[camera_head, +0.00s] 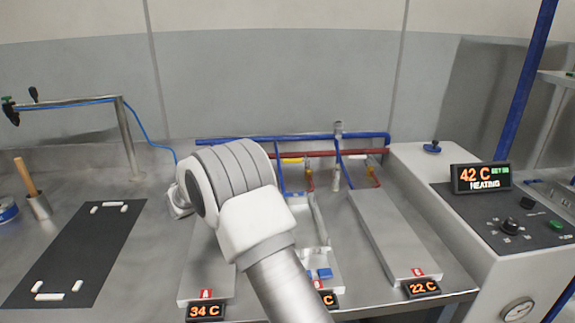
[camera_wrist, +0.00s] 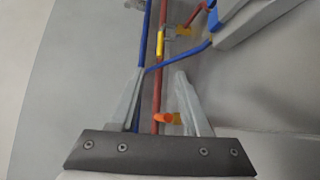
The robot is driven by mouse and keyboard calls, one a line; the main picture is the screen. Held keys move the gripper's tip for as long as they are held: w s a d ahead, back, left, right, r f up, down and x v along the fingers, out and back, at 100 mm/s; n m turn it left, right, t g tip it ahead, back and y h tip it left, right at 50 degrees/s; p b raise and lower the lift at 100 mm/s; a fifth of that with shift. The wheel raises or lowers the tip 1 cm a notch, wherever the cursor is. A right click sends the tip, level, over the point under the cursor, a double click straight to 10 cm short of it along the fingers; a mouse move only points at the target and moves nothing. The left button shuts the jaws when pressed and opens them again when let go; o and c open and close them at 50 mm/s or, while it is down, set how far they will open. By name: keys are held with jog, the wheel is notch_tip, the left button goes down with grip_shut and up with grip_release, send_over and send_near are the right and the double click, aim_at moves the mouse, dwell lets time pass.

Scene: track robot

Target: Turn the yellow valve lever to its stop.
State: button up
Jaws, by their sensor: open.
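The yellow valve lever (camera_head: 291,160) shows in the head view beside the red pipe, just right of my arm. In the wrist view the yellow lever (camera_wrist: 160,43) lies along the red pipe, beyond my fingertips. My gripper (camera_wrist: 161,75) is open, with its two fingers apart and nothing held. An orange lever (camera_wrist: 163,118) on a brass-coloured valve shows between the fingers, lower in the wrist view. I cannot tell its depth from the fingers.
A blue pipe (camera_head: 220,141) and a red pipe (camera_head: 350,153) run along the back wall. Grey plates (camera_head: 390,235) stand on the bench with temperature displays (camera_head: 422,288) in front. A control console (camera_head: 510,220) stands right. A dark mat (camera_head: 75,250) lies left.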

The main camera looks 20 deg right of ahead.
aim_at(290, 162)
jog(key=b+x, duration=0.1)
jog(key=x, duration=1.6)
jog(key=shift+d, duration=0.15)
jog(key=shift+c, duration=0.2)
grip_shut()
jog(key=shift+b, duration=0.3)
